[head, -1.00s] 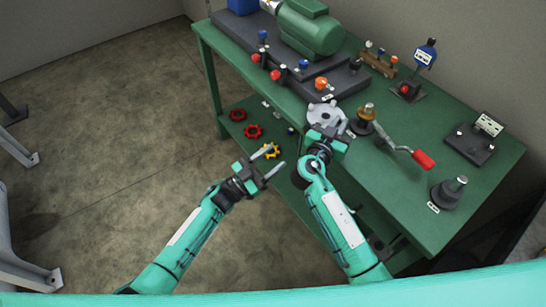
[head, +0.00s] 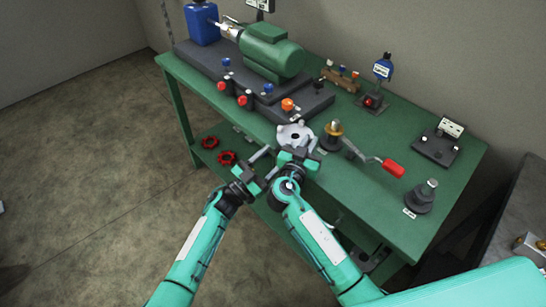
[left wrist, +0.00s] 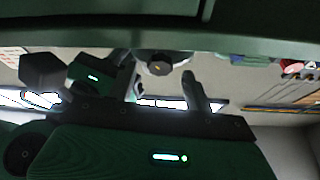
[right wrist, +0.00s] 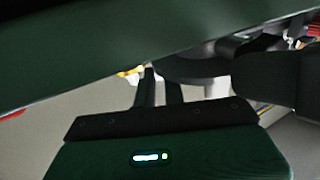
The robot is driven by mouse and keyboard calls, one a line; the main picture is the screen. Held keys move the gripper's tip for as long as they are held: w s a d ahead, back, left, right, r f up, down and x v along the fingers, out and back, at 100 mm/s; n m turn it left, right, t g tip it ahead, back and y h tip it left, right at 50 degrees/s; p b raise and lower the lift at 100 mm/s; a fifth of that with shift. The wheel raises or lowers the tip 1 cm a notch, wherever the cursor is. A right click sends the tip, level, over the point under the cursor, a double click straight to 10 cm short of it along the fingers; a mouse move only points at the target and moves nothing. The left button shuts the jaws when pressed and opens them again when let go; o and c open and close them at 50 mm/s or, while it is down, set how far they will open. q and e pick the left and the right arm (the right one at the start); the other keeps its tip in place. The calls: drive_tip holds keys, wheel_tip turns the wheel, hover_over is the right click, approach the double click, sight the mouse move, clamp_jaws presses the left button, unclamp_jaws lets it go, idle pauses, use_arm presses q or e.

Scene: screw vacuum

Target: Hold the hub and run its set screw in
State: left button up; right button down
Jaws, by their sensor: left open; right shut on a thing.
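The hub (head: 294,134) is a grey lobed metal piece with a dark centre, at the table's front edge in the head view. My right gripper (head: 297,152) is shut on its near side. My left gripper (head: 271,160) is open and empty, just left of my right gripper and below the hub, at the table's edge. In the left wrist view, a grey round part with a small brassy centre (left wrist: 160,66) shows beyond the open fingers (left wrist: 160,88); it may be the hub with its set screw. In the right wrist view, the fingers (right wrist: 163,75) are close together and the grip is dark.
A green pump motor (head: 273,52) stands behind on a dark base. Red handwheels (head: 227,158) lie on the shelf below.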

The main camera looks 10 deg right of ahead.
use_arm(q)
drive_tip(key=shift+w+d+r, duration=0.2)
drive_tip(key=shift+w+d, duration=0.05)
drive_tip(key=shift+d, duration=0.25)
drive_tip(key=c, duration=1)
drive_tip(key=shift+m+g+h, duration=0.3)
drive_tip(key=shift+m+g, duration=0.9)
drive_tip(key=shift+m, duration=1.2)
drive_tip(key=o, duration=1)
drive_tip(key=shift+n, duration=0.3)
